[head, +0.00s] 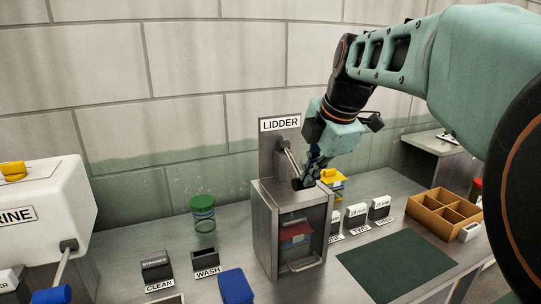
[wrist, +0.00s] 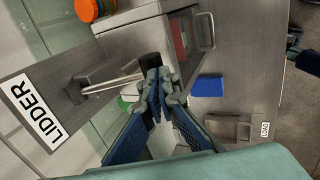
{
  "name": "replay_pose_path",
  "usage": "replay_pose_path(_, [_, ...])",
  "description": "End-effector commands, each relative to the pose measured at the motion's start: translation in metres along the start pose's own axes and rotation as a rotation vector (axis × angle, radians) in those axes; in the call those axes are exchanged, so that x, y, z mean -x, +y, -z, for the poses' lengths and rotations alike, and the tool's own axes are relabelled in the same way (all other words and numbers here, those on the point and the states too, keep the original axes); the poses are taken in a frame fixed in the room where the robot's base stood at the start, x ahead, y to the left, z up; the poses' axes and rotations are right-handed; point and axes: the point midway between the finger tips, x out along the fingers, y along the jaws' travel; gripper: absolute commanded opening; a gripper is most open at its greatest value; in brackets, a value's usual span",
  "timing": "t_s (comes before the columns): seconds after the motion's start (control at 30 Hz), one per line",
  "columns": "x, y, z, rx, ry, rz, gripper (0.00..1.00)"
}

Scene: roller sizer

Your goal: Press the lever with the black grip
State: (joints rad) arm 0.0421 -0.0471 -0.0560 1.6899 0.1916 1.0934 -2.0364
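The lidder (head: 262,228) is a grey metal box with a back plate and a "LIDDER" sign, at the middle of the bench. Its metal lever slopes down from the back plate to a black grip (head: 297,184) above the box top. In the wrist view the black grip (wrist: 150,61) shows just beyond my fingertips, partly covered by them. My gripper (head: 312,176) points down over the lidder, right by the grip. In the wrist view its fingertips (wrist: 159,84) are together with nothing visible between them. I cannot tell whether they touch the grip.
A red-topped item stands inside the lidder (head: 296,234). A green-lidded jar (head: 203,212), a blue block (head: 236,287) and labelled bins (head: 205,259) are left. A dark green mat (head: 395,262) and wooden divided tray (head: 444,212) are right.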

Motion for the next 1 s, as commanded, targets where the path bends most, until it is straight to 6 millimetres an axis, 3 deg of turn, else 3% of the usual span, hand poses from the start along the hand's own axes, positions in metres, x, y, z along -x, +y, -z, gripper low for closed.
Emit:
replay_pose_path(0.03, [-0.009, -0.005, 0.0, 0.0, 0.002, 0.01, 0.0])
replay_pose_path(0.33, [-0.021, -0.01, 0.001, 0.0, 0.005, 0.022, 0.0])
replay_pose_path(0.83, [-0.021, -0.011, 0.001, 0.002, 0.004, 0.024, 0.0])
replay_pose_path(1.0, [-0.012, -0.005, 0.0, 0.002, 0.003, 0.02, 0.0])
